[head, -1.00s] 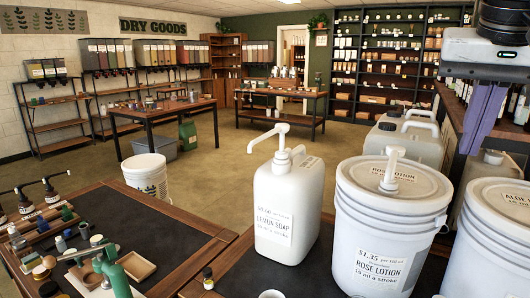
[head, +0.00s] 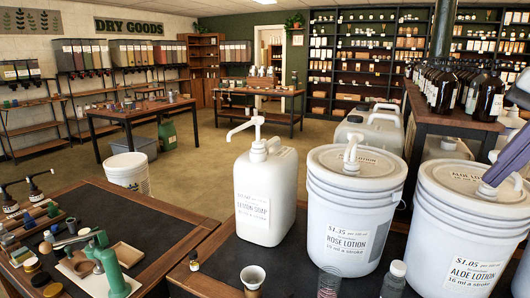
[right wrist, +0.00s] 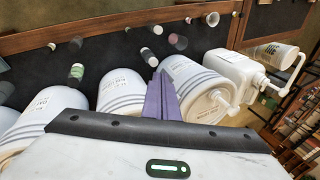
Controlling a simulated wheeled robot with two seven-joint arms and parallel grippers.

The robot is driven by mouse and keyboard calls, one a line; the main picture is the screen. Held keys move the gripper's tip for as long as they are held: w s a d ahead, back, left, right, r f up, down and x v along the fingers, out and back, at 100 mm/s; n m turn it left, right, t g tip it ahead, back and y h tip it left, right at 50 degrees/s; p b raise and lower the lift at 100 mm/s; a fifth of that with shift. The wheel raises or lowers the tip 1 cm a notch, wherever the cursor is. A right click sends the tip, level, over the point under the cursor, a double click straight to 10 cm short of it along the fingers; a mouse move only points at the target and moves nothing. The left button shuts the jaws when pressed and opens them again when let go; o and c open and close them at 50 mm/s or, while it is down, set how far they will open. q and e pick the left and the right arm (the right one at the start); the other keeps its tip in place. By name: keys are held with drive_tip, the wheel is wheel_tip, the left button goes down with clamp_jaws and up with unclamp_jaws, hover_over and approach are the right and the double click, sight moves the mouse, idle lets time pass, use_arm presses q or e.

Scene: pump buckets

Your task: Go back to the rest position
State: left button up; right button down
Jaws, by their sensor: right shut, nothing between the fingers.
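My right gripper (head: 492,180) is at the right edge of the head view, its purple fingers shut and empty, in front of or above the aloe lotion bucket (head: 465,225); I cannot tell if they touch. The fingers also show in the right wrist view (right wrist: 161,92), pointing among the white buckets. The rose lotion bucket (head: 345,215) stands left of it, with a white pump. The lemon soap jug (head: 265,190) with its pump stands further left. My left gripper is not in view.
A shelf of brown bottles (head: 455,90) is behind on the right. A left counter (head: 100,215) holds small jars. Open floor (head: 215,150) lies beyond.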

drive_tip(key=s+d+f+m+t+y, duration=0.1)
drive_tip(key=s+d+f+m+y, duration=0.15)
drive_tip(key=f, duration=0.55)
drive_tip(key=s+d+f+m+t+y, duration=0.2)
drive_tip(key=s+f+m+y, duration=0.15)
drive_tip(key=f, duration=0.45)
drive_tip(key=s+d+f+m+t+y, duration=0.1)
drive_tip(key=s+d+f+m+y, duration=0.15)
drive_tip(key=f, duration=0.55)
drive_tip(key=s+a+f+n+g+h, duration=0.1)
drive_tip(key=s+a+f+n+h, duration=0.2)
drive_tip(key=f, duration=0.8)
drive_tip(key=s+a+f+n+g+h, duration=0.1)
drive_tip(key=s+a+f+n+h, duration=0.15)
drive_tip(key=f, duration=0.85)
drive_tip(key=s+a+f+n+g+h, duration=0.2)
drive_tip(key=s+f+n+h, duration=0.15)
drive_tip(key=f, duration=0.75)
drive_tip(key=a+n+t, duration=0.4)
drive_tip(key=a+n, duration=0.7)
drive_tip(key=a, duration=1.3)
drive_tip(key=shift+t+y, duration=0.3)
drive_tip(key=shift+y, duration=0.05)
